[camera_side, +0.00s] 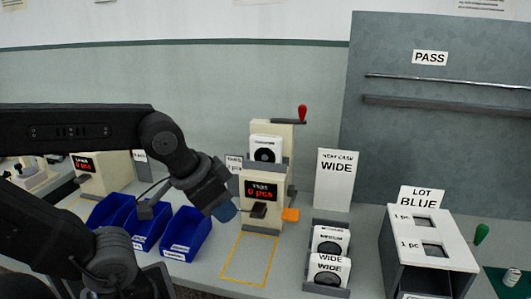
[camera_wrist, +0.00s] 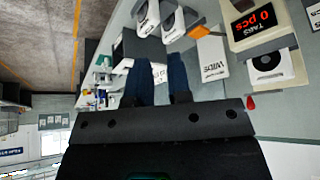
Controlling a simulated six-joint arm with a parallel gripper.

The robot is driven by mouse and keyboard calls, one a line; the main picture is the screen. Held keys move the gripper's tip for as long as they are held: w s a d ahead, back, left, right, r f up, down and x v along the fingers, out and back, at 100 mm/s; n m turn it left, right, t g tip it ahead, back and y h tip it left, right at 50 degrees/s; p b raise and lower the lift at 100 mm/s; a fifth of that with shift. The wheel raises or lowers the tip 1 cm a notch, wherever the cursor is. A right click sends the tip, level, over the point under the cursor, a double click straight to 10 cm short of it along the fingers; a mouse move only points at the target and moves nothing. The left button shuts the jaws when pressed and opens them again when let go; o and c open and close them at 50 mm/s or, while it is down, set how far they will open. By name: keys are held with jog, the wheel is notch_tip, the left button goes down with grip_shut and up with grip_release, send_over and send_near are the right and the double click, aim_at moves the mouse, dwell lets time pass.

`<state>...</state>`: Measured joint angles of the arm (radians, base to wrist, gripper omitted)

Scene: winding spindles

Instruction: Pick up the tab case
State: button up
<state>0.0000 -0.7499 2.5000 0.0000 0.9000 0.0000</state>
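White cases with round black discs show in several places, and I cannot tell which one is the tab case. One case (camera_side: 264,149) sits upright at the top of the cream dispenser, and it also shows in the wrist view (camera_wrist: 270,66). My gripper (camera_side: 225,210) hangs above the bench, just left of the dispenser's front. In the wrist view its two dark blue fingers (camera_wrist: 158,72) are apart, with nothing between them.
The dispenser's display (camera_side: 261,192) reads TABS 0 pcs. A NEXT CASE WIDE sign (camera_side: 336,181) stands behind the rack. Blue bins (camera_side: 186,235) lie left; a grey LOT BLUE box (camera_side: 428,242) stands right. The yellow-outlined patch (camera_side: 248,262) is clear.

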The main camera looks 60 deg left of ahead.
jog(key=o, duration=0.8)
notch_tip(320, 180, up, 9)
jog(key=n+g, duration=0.6)
jog(key=n, duration=2.1)
send_over(266, 136)
notch_tip(266, 136, down, 13)
jog(key=shift+f, duration=0.1)
